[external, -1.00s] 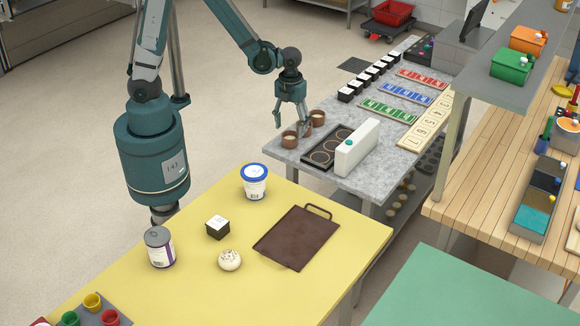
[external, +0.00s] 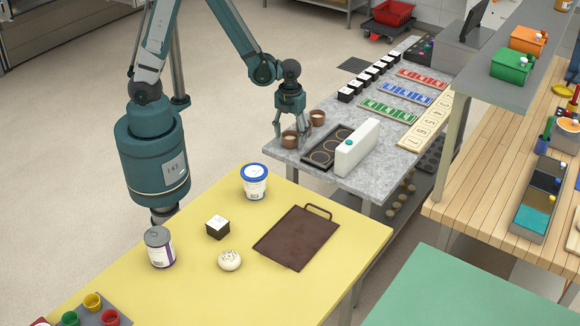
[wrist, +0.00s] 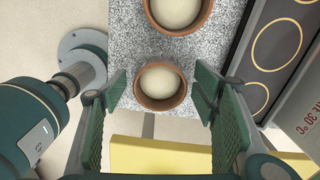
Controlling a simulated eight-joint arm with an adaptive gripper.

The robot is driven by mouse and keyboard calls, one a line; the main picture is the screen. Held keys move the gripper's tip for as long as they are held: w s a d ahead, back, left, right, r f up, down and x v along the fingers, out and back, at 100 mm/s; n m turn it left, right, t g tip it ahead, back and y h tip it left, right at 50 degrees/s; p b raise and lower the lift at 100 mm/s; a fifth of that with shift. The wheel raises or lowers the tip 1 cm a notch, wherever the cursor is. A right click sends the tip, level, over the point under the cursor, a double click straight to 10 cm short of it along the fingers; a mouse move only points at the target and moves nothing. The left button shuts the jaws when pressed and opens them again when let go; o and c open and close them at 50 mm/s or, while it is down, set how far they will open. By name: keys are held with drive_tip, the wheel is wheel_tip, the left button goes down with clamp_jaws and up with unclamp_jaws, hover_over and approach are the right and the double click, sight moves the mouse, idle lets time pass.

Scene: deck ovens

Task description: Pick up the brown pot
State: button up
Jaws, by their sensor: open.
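Two small brown pots with pale contents stand at the near left corner of the grey speckled counter. The nearer brown pot (external: 290,139) lies between my open fingers in the wrist view (wrist: 161,86). The other brown pot (external: 317,117) stands behind it, and it also shows at the top of the wrist view (wrist: 178,12). My gripper (external: 291,134) is open and points down at the nearer pot, with a finger to each side of it. I cannot tell whether the fingers touch the pot.
A black tray with round rings (external: 326,150) and a white box (external: 357,146) stand right of the pots on the grey counter (external: 384,178). The yellow table (external: 200,290) in front holds a brown board (external: 297,238), a blue-lidded tub (external: 255,182) and a can (external: 159,247).

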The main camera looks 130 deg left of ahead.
sight(290, 135)
drive_tip(key=shift+c, duration=0.2)
drive_tip(key=c, duration=1)
drive_tip(key=shift+r, duration=0.15)
drive_tip(key=shift+c, duration=0.2)
drive_tip(key=shift+r+p, duration=0.8)
drive_tip(key=shift+r, duration=4.1)
